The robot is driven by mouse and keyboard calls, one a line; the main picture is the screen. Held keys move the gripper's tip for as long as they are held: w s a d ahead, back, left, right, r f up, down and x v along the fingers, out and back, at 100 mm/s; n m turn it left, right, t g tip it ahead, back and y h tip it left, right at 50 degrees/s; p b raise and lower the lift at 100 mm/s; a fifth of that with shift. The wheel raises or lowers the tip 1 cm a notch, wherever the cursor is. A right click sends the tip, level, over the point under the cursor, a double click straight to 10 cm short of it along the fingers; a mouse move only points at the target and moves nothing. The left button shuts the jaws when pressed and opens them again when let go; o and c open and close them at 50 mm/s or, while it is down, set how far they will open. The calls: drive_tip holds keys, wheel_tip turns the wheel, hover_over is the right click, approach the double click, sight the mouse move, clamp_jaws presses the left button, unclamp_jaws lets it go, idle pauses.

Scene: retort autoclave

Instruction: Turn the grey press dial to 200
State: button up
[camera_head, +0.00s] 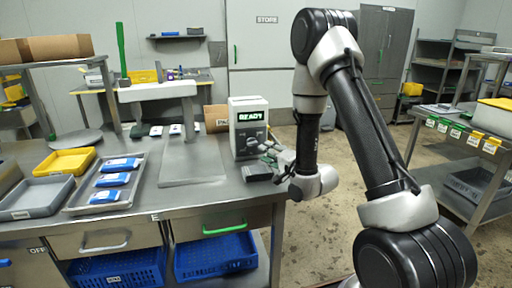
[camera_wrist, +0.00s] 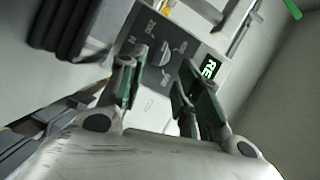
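The press control box (camera_head: 248,118) is a light grey unit at the right end of the steel bench, with a lit green READY display. In the wrist view its dark panel carries the round grey dial (camera_wrist: 160,56), with small printed marks around it. I cannot read the dial's setting for sure. My gripper (camera_wrist: 163,82) is open, its green-padded fingers apart on either side of the dial's lower area, with nothing visible between them. In the head view my gripper (camera_head: 275,154) is close in front of the box. Whether it touches the dial cannot be told.
A dark block (camera_head: 258,172) lies on the bench below the box. A flat steel plate (camera_head: 192,170), a tray (camera_head: 72,205) with blue packs, and a yellow tray (camera_head: 65,160) are to the left. Open floor is to the right.

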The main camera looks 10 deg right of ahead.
sight(254, 145)
drive_tip(key=shift+m, duration=0.6)
drive_tip(key=shift+w, duration=0.2)
drive_tip(key=x, duration=0.7)
drive_tip(key=shift+w+a, duration=0.1)
drive_tip(key=shift+w, duration=0.15)
drive_tip(key=shift+c, duration=0.2)
clamp_jaws()
